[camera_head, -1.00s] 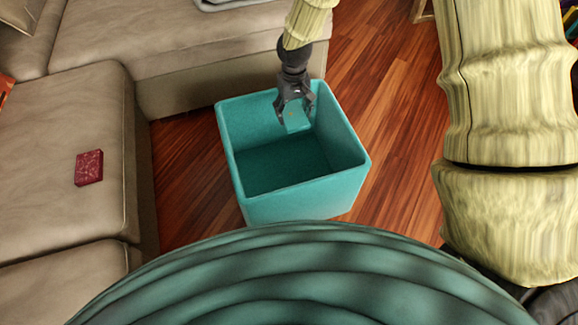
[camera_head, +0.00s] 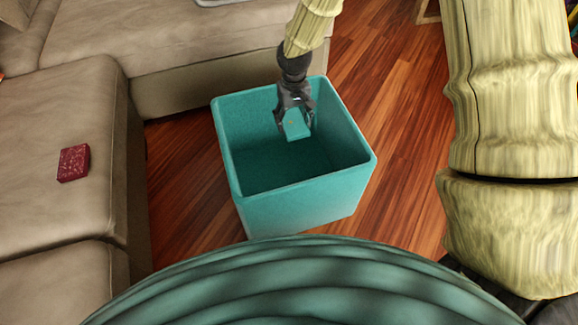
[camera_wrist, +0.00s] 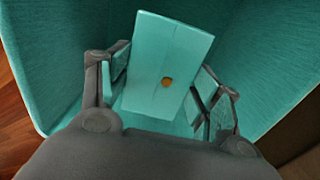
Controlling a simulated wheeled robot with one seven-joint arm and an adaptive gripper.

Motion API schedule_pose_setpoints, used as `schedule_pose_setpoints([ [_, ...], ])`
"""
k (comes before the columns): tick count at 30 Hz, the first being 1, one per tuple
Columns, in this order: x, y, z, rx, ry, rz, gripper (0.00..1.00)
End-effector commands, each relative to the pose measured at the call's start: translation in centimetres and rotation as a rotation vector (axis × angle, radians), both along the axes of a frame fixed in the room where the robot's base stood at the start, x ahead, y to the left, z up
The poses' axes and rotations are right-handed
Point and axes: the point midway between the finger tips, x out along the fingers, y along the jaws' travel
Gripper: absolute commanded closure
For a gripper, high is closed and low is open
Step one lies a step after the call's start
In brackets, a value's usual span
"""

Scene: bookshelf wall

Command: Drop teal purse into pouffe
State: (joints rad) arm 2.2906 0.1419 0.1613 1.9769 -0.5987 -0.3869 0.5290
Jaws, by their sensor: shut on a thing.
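The teal purse (camera_head: 296,125) is a small flat box shape with a gold clasp. My gripper (camera_head: 295,118) is shut on it and holds it inside the opening of the pouffe. In the wrist view the purse (camera_wrist: 168,62) sits between the two fingers of my gripper (camera_wrist: 165,95), tilted, with its clasp facing the camera. The pouffe (camera_head: 300,205) is an open teal cube on the floor, and its inner walls (camera_wrist: 50,45) surround the purse in the wrist view. The pouffe's floor shows below the purse in the head view, apart from it.
A beige sofa (camera_head: 60,120) stands left of and behind the pouffe, with a dark red book-like item (camera_head: 74,162) on its seat. Wooden floor (camera_head: 400,110) is clear to the right of the pouffe.

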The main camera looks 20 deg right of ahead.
Motion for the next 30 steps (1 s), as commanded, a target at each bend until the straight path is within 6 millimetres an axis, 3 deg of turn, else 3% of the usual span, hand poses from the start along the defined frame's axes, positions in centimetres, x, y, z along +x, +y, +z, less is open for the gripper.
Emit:
schedule_pose_setpoints([
  [4, 0.0, 0.0, 0.1, 0.000, 0.000, 0.000, 0.62],
  [5, 0.0, 0.0, 0.1, 0.000, 0.000, 0.000, 0.34],
  [9, 0.0, 0.0, 0.1, 0.000, 0.000, 0.000, 0.11],
  [22, 0.0, 0.0, 0.4, 0.000, -0.001, 0.000, 0.11],
  [30, 0.1, 0.0, 3.8, 0.001, -0.003, -0.001, 0.11],
])
